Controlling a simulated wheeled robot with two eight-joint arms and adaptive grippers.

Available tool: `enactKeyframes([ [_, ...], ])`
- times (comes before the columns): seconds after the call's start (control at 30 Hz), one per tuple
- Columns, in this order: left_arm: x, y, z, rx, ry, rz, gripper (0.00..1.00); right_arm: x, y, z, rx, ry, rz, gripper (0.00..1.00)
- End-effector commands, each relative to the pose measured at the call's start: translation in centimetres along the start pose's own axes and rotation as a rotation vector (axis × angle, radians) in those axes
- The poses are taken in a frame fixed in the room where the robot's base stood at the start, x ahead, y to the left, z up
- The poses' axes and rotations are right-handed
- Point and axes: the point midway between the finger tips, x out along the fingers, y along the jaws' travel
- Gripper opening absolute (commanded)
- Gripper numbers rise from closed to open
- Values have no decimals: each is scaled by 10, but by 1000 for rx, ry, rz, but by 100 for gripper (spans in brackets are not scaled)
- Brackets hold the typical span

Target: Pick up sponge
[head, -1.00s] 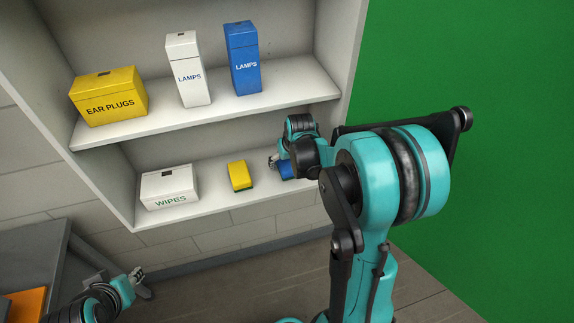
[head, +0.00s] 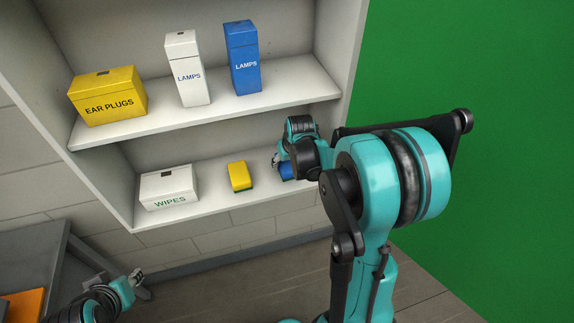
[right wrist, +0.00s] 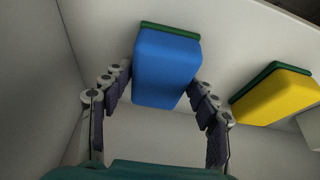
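A blue sponge with a green layer (right wrist: 165,68) stands on the lower shelf (head: 212,203). In the head view the blue sponge (head: 286,171) is partly hidden by my right gripper (head: 277,162). In the right wrist view the fingers of the right gripper (right wrist: 160,80) bend inward on both sides of the blue sponge, with their tips close against its sides. A yellow sponge with a green layer (head: 240,176) stands apart to its left; it also shows in the right wrist view (right wrist: 276,96). My left gripper (head: 137,276) is low at the left, empty, with its finger gap too small to judge.
A white WIPES box (head: 169,188) stands left on the lower shelf. The upper shelf (head: 150,122) holds a yellow EAR PLUGS box (head: 108,97), a white LAMPS box (head: 187,68) and a blue LAMPS box (head: 242,58). The cabinet side wall is close to the right arm.

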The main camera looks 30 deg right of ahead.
Motion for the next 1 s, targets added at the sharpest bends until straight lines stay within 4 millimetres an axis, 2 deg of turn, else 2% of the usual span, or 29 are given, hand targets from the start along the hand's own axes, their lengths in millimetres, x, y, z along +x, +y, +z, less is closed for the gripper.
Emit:
enactKeyframes([
  [0.03, 0, 0, 0, 0, 0, 0, 33, 0, 0, 0, 0, 0, 0, 38],
  [0.07, 0, 0, 0, 0, 0, 0, 33, 0, 0, 0, 0, 0, 0, 33],
  [0.47, -2, 0, -1, 0, 0, 0, 33, -2, 0, -1, 0, 0, 0, 33],
  [0.57, -6, 0, -4, 0, 0, 0, 33, -6, 0, -3, 0, 0, 0, 33],
  [0.7, -9, 0, -7, 0, 0, 0, 33, -22, 0, -9, 0, 0, 0, 33],
  [0.87, -10, 0, -7, 0, 0, 0, 33, -34, 0, 27, 0, 0, 0, 33],
  [1.0, -12, 0, -9, 0, 0, 0, 33, -50, 0, 65, 1, 0, 1, 33],
])
